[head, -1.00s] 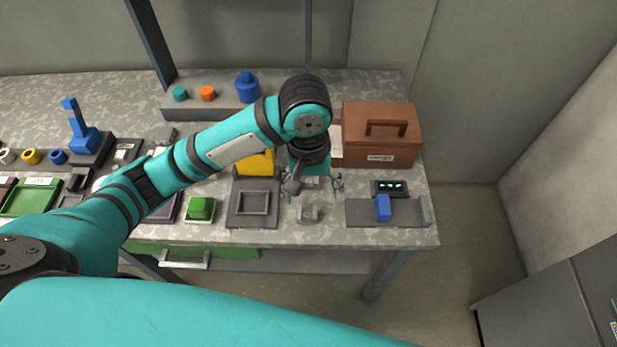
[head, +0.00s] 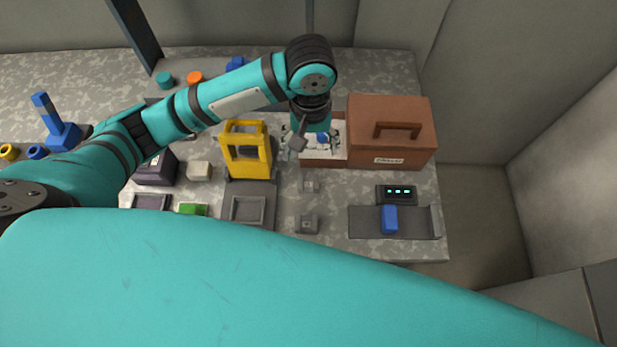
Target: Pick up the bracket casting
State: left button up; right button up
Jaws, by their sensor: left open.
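Two small grey metal pieces lie on the bench to the right of a dark square fixture: one farther back (head: 311,187) and one nearer the front (head: 307,224). The nearer one looks like a small bracket casting, but at this size I cannot be sure which is the bracket. My left gripper (head: 314,148) points down, open, over a white-lined bin (head: 322,161) behind both pieces. A blue item shows between its fingers, and I cannot tell whether they touch it. The wrist hides part of the bin. My right gripper is out of view.
A brown box with a handle (head: 405,140) stands right of the bin. A yellow frame (head: 247,150) stands left, behind the dark fixture (head: 228,210). A blue block (head: 389,219) sits on a grey plate at right, before a green-lit display (head: 397,194).

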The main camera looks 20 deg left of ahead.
pick_arm(q)
send_near(308, 181)
jog(key=shift+w+d, duration=0.1)
jog(key=shift+d, duration=0.05)
notch_tip(308, 181, down, 2)
jog(key=shift+w+f, duration=0.1)
jog(key=shift+f, duration=0.1)
jog(key=shift+f+p, duration=0.25)
jog(key=shift+p, duration=0.1)
jog(key=f, duration=0.3)
jog(key=shift+s+f+p, duration=0.25)
jog(key=shift+f+p, duration=0.05)
jog(key=shift+p, duration=0.05)
jog(key=shift+f, duration=0.6)
jog(key=c, duration=1.3)
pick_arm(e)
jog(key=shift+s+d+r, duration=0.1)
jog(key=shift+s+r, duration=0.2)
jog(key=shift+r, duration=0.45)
